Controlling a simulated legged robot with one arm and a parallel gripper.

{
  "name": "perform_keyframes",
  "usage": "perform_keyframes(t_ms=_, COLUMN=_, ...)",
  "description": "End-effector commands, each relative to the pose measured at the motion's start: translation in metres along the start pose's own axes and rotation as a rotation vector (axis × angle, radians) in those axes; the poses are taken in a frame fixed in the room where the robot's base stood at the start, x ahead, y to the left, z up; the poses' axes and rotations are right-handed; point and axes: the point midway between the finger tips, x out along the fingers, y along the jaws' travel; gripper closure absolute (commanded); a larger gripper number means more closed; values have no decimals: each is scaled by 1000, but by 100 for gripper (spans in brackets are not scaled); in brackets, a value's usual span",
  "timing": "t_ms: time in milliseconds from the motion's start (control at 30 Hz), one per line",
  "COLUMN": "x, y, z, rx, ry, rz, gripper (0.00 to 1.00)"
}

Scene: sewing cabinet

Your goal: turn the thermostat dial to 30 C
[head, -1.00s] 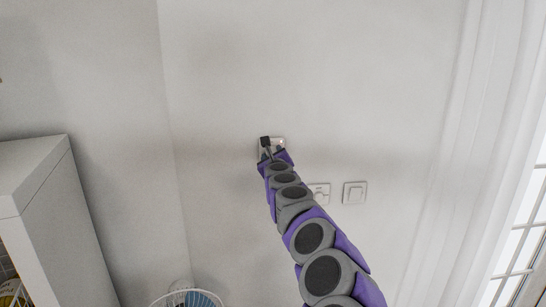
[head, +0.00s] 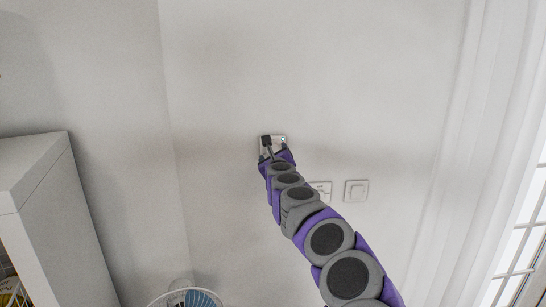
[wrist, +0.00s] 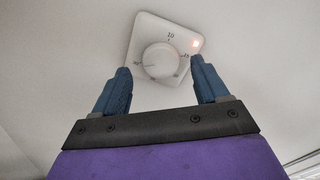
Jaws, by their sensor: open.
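The thermostat is a white square plate (wrist: 147,30) on the wall, tilted in the wrist view, with a round white dial (wrist: 160,60) at its middle. The number 10 shows near the top of the plate; other marks around the dial are too small to read surely. A small reddish light (wrist: 194,43) glows at its upper right corner. My gripper (wrist: 162,78) is open, its two blue fingers apart below the dial, one on each side; I cannot tell whether they touch it. In the head view the thermostat (head: 281,140) is mostly hidden behind my gripper (head: 274,150).
Two white switch plates are on the wall right of my arm, one partly covered (head: 323,188) and one clear (head: 355,191). A white cabinet (head: 50,200) stands at left, a fan (head: 187,297) at the bottom. A white curtain (head: 450,150) and window are at right.

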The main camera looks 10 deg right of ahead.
Motion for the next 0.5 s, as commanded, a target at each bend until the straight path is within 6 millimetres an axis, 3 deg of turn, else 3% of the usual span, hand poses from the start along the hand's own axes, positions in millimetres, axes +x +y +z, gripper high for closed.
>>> perform_keyframes(t_ms=500, x=-42, y=2, z=0, rx=4, ry=-4, rz=4, gripper=26)
